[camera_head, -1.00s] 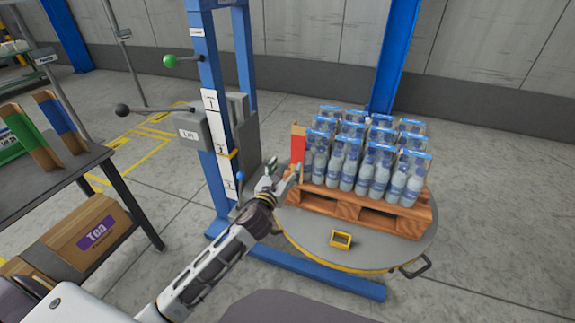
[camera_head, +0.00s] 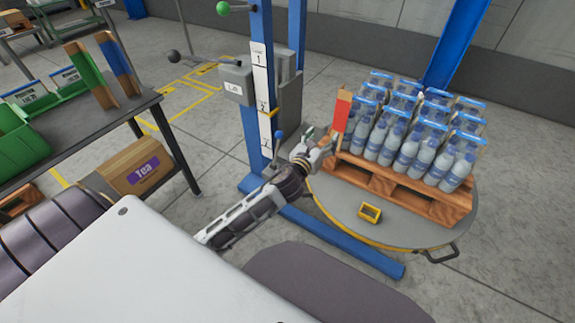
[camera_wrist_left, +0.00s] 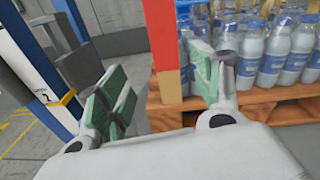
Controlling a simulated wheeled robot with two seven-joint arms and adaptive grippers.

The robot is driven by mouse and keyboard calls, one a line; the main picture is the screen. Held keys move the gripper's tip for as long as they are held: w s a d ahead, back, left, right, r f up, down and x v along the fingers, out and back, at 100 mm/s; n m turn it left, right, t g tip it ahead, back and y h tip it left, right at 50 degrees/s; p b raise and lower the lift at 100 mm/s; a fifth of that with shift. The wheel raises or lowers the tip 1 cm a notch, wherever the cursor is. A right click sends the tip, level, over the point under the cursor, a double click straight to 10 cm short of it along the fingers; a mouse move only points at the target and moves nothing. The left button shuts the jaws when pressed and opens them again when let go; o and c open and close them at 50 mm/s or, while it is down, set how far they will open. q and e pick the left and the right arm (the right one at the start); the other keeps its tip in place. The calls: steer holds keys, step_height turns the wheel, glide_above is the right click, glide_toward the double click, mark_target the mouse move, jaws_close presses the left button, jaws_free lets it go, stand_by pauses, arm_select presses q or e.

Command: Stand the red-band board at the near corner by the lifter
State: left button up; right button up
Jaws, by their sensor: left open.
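The red-band board (camera_head: 341,112) stands upright at the corner of the bottle pallet (camera_head: 403,188) nearest the blue lifter (camera_head: 259,85), beside the bottles. In the left wrist view the board (camera_wrist_left: 164,45) shows its red face above a bare wood lower part. My left gripper (camera_head: 319,142) is open at the board's lower part. In the wrist view its green-padded fingers lie to either side of the board, with a gap on the left. Whether the right finger touches it I cannot tell. My right gripper is not in view.
Several shrink-wrapped bottles (camera_head: 414,136) fill the pallet, which rests on a round turntable (camera_head: 400,232) with a yellow bracket (camera_head: 369,213). Left is a dark table (camera_head: 75,131) with a green-band board (camera_head: 90,75) and a blue-band board (camera_head: 117,62). A Tea box (camera_head: 139,168) sits below.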

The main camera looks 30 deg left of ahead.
arm_select(q)
steer(key=s+a+f+n+g+y, duration=0.1)
steer(key=s+f+n+g, duration=0.35)
steer(key=f+n, duration=0.55)
steer(key=s+a+f+n+g+y, duration=0.1)
steer(key=s+f+n+g, duration=0.2)
steer(key=s+f+n, duration=0.7)
steer(key=s+d+f+n+g+h, duration=0.1)
steer(key=s+d+f+n+g, duration=0.1)
steer(key=s+f+n+g, duration=0.2)
steer(key=s+d+f+n+g+h, duration=0.1)
steer(key=s+d+f+n+g, duration=0.2)
steer(key=s+f+n, duration=0.5)
steer(key=s+f+g, duration=0.1)
steer(key=s+f, duration=0.4)
steer(key=f, duration=0.1)
steer(key=shift+f+h, duration=0.15)
steer(key=shift+h, duration=0.15)
steer(key=shift+a, duration=0.1)
